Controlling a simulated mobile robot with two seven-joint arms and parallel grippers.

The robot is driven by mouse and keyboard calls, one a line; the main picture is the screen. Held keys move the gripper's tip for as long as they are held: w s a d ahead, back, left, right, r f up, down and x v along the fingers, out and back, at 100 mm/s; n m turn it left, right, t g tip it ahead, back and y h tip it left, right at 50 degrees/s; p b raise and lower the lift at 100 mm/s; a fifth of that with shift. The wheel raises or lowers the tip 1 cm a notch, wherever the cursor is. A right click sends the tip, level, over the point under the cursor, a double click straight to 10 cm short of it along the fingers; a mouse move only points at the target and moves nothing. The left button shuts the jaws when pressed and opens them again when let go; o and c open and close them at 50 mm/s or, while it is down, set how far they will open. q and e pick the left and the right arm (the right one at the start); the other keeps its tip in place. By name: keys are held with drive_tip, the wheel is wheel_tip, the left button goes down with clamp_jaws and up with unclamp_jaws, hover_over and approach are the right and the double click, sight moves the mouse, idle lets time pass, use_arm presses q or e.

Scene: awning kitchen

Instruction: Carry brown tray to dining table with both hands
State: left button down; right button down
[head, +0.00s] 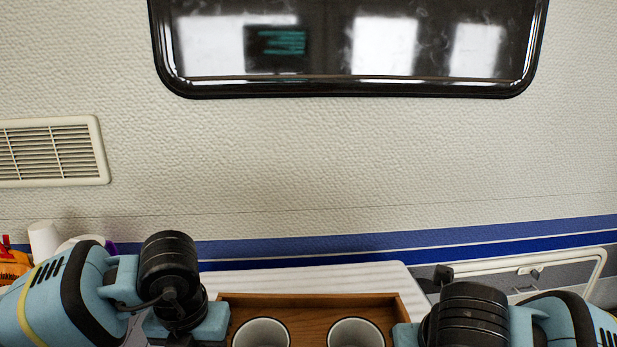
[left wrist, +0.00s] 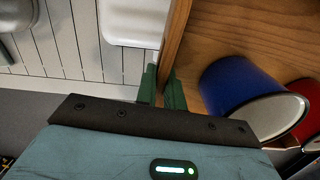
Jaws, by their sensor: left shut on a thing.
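The brown wooden tray (head: 310,301) is at the bottom middle of the head view, its near part cut off by the frame edge. Two mugs stand in it, showing white insides in the head view. In the left wrist view they are a blue mug (left wrist: 238,98) and a red mug (left wrist: 308,128). My left gripper (left wrist: 161,88) is shut on the tray's side wall (left wrist: 176,38), one finger on each side. My right gripper (head: 405,334) is at the tray's right side in the head view; its fingertips are hidden.
A white slatted table (head: 335,277) lies behind the tray. White cups (head: 43,241) and an orange packet (head: 14,265) are at the far left. A white dish (left wrist: 137,22) is beside the tray in the left wrist view. A caravan wall (head: 330,160) with a window stands beyond.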

sight(400, 296)
use_arm(q)
drive_tip(key=shift+s+a+f, duration=0.1)
drive_tip(key=shift+s+a, duration=0.05)
drive_tip(key=shift+s, duration=0.1)
use_arm(e)
drive_tip(key=shift+s+d+f, duration=0.1)
drive_tip(key=shift+s, duration=0.15)
